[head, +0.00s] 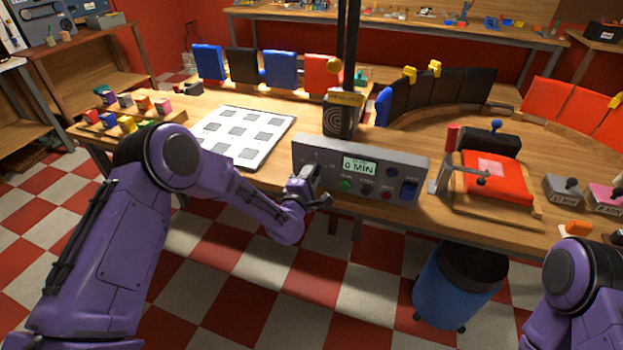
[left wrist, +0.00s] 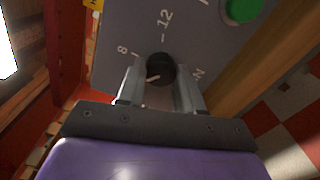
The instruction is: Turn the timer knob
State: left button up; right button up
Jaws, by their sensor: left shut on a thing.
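The grey timer panel (head: 345,165) stands at the front edge of the wooden table, with a lit display (head: 360,166) that reads 0 MIN. The black timer knob (left wrist: 161,69) shows in the left wrist view, with a pale pointer line and dial marks such as 8 and 12 around it. My left gripper (head: 306,178) is at the left part of the panel and hides the knob in the head view. Its fingers also show in the left wrist view (left wrist: 160,85), shut on the knob, one on each side. My right gripper is out of view.
A green button (head: 346,185), a red button (head: 387,195) and a blue switch (head: 409,190) sit on the panel right of my left gripper. A white board (head: 272,135) with grey squares lies left of it.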

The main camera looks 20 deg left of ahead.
pick_arm(q)
jog(key=shift+m+b, duration=1.8)
jog(key=shift+m, duration=2.8)
jog(key=o, duration=1)
jog(key=shift+o, duration=0.2)
jog(key=s+b, duration=0.2)
jog(key=s, duration=0.8)
jog(key=shift+s+a, duration=0.15)
jog(key=shift+s, duration=0.15)
